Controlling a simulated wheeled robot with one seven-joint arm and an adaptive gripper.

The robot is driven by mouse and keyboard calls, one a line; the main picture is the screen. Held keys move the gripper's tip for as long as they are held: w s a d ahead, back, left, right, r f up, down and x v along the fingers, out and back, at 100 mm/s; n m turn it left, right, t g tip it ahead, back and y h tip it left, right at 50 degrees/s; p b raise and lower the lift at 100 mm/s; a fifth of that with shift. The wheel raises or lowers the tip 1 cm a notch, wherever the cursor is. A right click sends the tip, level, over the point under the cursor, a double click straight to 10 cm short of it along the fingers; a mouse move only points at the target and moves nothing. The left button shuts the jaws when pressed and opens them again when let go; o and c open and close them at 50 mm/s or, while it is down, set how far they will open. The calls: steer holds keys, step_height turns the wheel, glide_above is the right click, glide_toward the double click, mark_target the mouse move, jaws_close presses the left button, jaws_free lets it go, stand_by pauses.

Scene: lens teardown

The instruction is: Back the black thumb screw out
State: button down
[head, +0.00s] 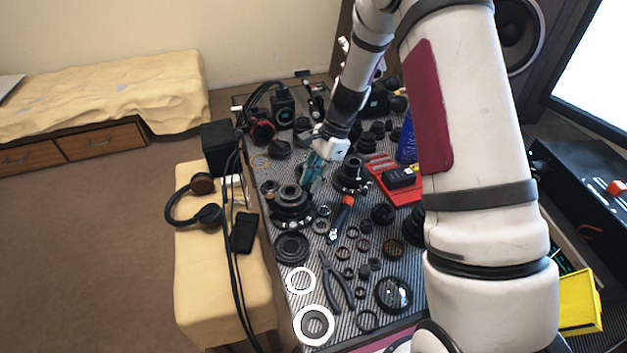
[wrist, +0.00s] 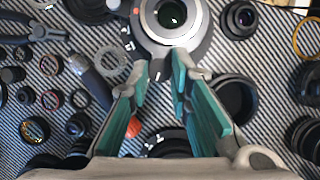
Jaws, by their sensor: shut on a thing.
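My gripper (head: 313,172) reaches down over the striped mat, next to a large black lens body (head: 290,197). In the wrist view its two teal fingers (wrist: 159,68) flank a small dark piece at the edge of a grey lens ring (wrist: 170,18). This piece looks like the black thumb screw (wrist: 157,70), and the gripper is shut on it. The screw's threads and how far it sits in the ring cannot be seen. In the head view the screw is too small and hidden by the gripper.
Lens rings and parts crowd the mat. An orange-and-black screwdriver (head: 346,207), pliers (head: 335,283) and a red tray (head: 394,184) lie close by. A black lens part (wrist: 236,97) sits just right of the fingers. Headphones (head: 195,200) rest on the yellow bench at left.

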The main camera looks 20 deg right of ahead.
stand_by(0.3)
steer(key=c, duration=1.4)
jaws_free()
steer(key=shift+c, duration=0.2)
steer(key=shift+r, duration=0.1)
steer(key=v, duration=1.1)
steer(key=shift+w+d+r, duration=0.2)
steer(key=shift+r, duration=0.15)
